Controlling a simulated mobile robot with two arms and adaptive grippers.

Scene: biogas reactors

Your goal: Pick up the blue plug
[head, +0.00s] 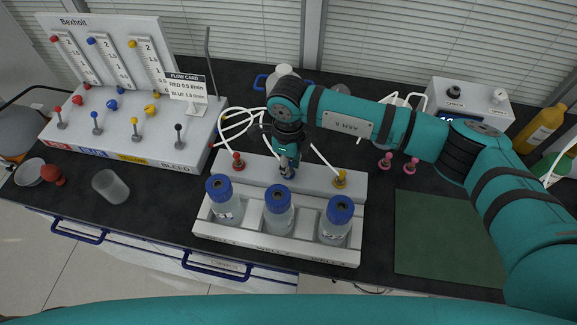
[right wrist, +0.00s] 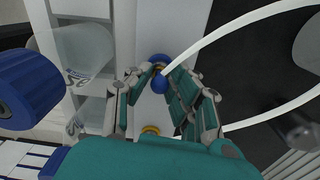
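The blue plug (right wrist: 161,84) shows between the fingertips in the right wrist view, with a white tube running off to the right from it. My right gripper (right wrist: 160,70) points down at the white bar (head: 318,178) behind the bottles, between a red plug (head: 238,163) and a yellow plug (head: 340,180). Its fingers converge on the plug from both sides and appear shut on it. The plug still looks to be at the bar; whether it is seated is hidden. In the head view the gripper (head: 288,170) covers most of the plug. My left gripper is not in view.
Three blue-capped bottles (head: 278,210) stand in a white rack just in front. The valve panel (head: 110,85) with its flow card is at the left. Pink-topped fittings (head: 386,163) stand right of the bar. A green mat (head: 445,235) lies clear at the right.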

